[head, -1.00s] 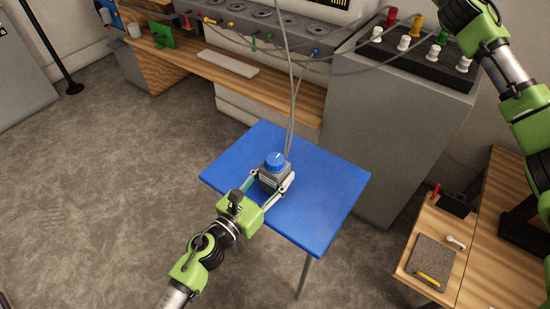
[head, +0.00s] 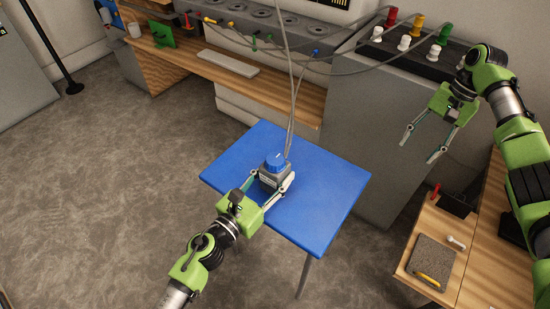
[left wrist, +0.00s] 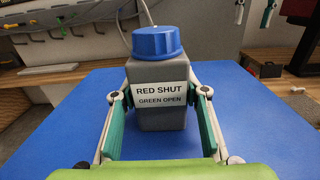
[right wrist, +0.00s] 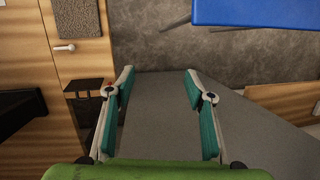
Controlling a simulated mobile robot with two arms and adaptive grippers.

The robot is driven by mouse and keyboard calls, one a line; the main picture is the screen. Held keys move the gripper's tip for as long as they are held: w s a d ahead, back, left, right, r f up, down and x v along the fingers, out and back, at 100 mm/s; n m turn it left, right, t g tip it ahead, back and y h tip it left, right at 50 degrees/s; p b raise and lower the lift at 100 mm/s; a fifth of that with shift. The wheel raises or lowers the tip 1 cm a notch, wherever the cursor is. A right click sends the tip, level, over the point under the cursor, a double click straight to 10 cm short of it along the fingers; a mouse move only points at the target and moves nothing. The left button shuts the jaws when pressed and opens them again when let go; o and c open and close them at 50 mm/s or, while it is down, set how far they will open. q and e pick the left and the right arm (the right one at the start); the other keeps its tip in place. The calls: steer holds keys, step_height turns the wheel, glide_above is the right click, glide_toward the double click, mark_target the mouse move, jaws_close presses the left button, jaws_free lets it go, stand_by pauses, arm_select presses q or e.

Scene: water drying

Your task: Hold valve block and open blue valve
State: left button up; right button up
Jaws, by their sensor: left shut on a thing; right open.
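The grey valve block (head: 272,179) stands upright on the small blue table (head: 325,215), with the round blue valve (head: 275,161) on its top. In the left wrist view the block (left wrist: 158,115) carries a label reading "RED SHUT" and "GREEN OPEN", and the blue valve cap (left wrist: 157,43) sits above it. My left gripper (head: 272,186) is shut on the block, one finger on each side. My right gripper (head: 416,143) is open and empty, up and to the right of the table. In the right wrist view its fingers (right wrist: 158,92) are spread with nothing between them.
Thin grey cables (head: 294,90) run up from behind the block. A tall grey cabinet (head: 370,140) with colored knobs stands behind the table. A wooden bench (head: 425,235) with a grey pad (head: 433,259) is at the right. The blue tabletop is otherwise clear.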

mark_target(275, 159)
steer(key=s+a+m+y, duration=0.1)
steer(key=a+y, duration=0.1)
steer(key=a, duration=0.4)
steer(key=a+f+m+g+y, duration=0.1)
steer(key=a+y, duration=0.2)
steer(key=a, duration=0.3)
steer(key=s+a+f+m+y, duration=0.1)
steer(key=a+y, duration=0.1)
steer(key=a, duration=0.4)
steer(key=shift+s+a+m+g+y, duration=0.1)
steer(key=shift+s+m+g+y, duration=0.2)
steer(key=shift+s+y, duration=0.1)
steer(key=s+a+r+m+y, duration=0.1)
steer(key=a+y, duration=0.1)
steer(key=a, duration=0.5)
steer(key=s+a+r+m+y, duration=0.1)
steer(key=a+m+y, duration=0.1)
steer(key=a, duration=0.5)
steer(key=s+a+r+m+y, duration=0.1)
steer(key=a+y, duration=0.2)
steer(key=a, duration=0.3)
steer(key=shift+s+a+r, duration=0.2)
steer(key=shift+a+r, duration=0.15)
steer(key=shift+a, duration=0.05)
steer(key=shift+c, duration=0.5)
steer(key=c, duration=1.1)
